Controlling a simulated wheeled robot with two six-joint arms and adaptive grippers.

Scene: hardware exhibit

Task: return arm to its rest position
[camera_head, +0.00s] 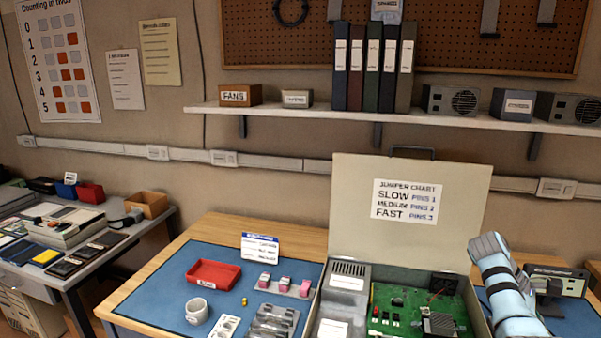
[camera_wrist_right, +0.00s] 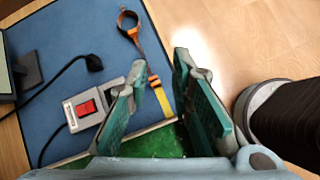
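My right arm (camera_head: 505,287) comes up from the lower right in the head view, beside the right edge of the open case (camera_head: 408,215). Its gripper cannot be made out there. In the right wrist view, my right gripper (camera_wrist_right: 161,62) has its two teal fingers spread with nothing between them. It is above the blue mat (camera_wrist_right: 62,40), close to a green board (camera_wrist_right: 150,143) at the bottom of that view. My left arm and gripper are not in view.
A power switch box with a red rocker (camera_wrist_right: 88,108) and an orange strap (camera_wrist_right: 130,28) lie by the fingers. In the head view, a red tray (camera_head: 213,274), white cup (camera_head: 197,311) and pink-topped parts (camera_head: 284,285) stand left of the case. A monitor (camera_head: 556,281) stands at right.

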